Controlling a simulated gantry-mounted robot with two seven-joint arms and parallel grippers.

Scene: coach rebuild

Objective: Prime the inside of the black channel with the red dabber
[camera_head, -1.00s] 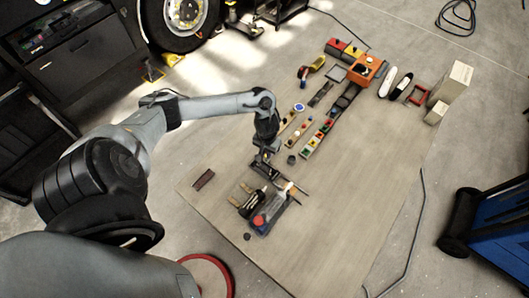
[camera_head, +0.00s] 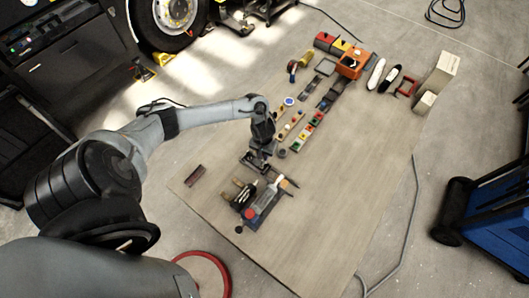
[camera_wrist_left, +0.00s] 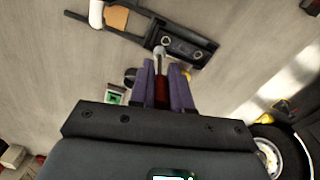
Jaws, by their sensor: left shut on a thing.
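My left gripper (camera_head: 262,156) is low over the table, above the dark channel (camera_head: 254,165). In the left wrist view the purple fingers (camera_wrist_left: 160,88) are shut on the red dabber (camera_wrist_left: 161,92). Its thin metal stem points away from the fingers, towards the black channel (camera_wrist_left: 182,46). The stem's tip overlaps the channel's near edge in that view; I cannot tell whether it touches. The channel lies flat and shows two round holes. In the head view the gripper hides the dabber and part of the channel. My right gripper is not in view.
A tray (camera_head: 269,205) with a white-and-red item stands just in front of the channel. Colored parts in strips (camera_head: 309,130) and an orange box (camera_head: 353,65) lie farther back. A small dark red block (camera_head: 195,175) lies left. The table's right front is clear.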

